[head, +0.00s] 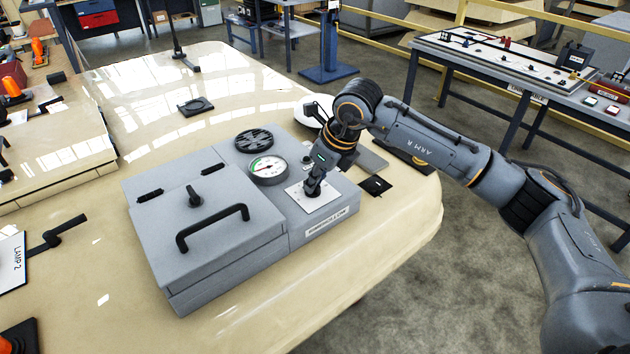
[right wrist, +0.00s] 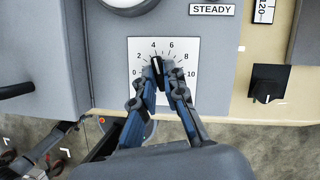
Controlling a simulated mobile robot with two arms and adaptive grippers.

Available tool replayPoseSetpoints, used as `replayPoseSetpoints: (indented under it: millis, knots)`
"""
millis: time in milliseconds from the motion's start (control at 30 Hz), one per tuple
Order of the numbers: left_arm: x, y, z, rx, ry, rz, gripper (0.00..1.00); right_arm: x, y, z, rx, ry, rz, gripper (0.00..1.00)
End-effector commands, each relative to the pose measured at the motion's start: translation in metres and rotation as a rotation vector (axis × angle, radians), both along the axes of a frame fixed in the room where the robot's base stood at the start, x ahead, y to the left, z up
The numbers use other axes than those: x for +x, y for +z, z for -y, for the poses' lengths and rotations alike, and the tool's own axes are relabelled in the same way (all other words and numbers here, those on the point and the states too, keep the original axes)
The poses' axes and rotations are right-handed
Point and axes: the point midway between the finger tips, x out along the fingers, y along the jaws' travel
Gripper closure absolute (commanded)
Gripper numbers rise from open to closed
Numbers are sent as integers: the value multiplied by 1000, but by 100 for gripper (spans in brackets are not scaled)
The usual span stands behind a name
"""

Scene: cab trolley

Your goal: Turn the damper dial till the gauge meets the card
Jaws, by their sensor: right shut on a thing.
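The damper dial is a dark knob (right wrist: 157,72) on a white plate marked 0 to 10, also seen in the head view (head: 300,203). My right gripper (right wrist: 166,76) is shut on the knob; its fingers (head: 313,184) cover part of it in the head view. The knob points up, roughly between 4 and 6. The round gauge (head: 267,169) has a white face, a green arc and a thin needle; its reading is too small to tell. In the right wrist view a card (right wrist: 264,10) reads 20, cut off by the edge, beside a STEADY label (right wrist: 212,10). My left gripper is out of view.
The grey box (head: 208,222) has a lid with a black handle (head: 213,228). A black round vent (head: 254,141) sits behind the gauge. A black switch (right wrist: 268,84) is right of the dial. The cream bench (head: 400,225) ends just right of the box.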

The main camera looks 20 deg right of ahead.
Motion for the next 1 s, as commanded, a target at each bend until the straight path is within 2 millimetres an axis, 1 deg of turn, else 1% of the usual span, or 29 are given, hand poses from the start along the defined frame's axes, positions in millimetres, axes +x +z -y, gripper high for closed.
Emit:
replayPoseSetpoints:
  millis: [267, 300, 367, 400, 667, 767, 867, 1000]
  knots:
    - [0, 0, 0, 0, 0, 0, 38, 1, 2, 1, 0, -1, 3, 100]
    - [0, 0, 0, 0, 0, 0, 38, 1, 2, 1, 0, -1, 3, 83]
    - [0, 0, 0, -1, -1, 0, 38, 1, 2, 0, 0, -1, 3, 71]
    - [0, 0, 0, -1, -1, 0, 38, 1, 1, 0, -1, -1, 2, 66]
    - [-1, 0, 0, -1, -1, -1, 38, 0, 1, 0, -1, 1, 1, 66]
    - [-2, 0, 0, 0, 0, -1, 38, -1, 5, 2, -1, 0, 2, 66]
    - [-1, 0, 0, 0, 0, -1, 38, -4, 16, 4, 0, 0, 4, 66]
    - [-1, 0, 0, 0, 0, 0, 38, -13, 42, 11, 0, 0, 5, 66]
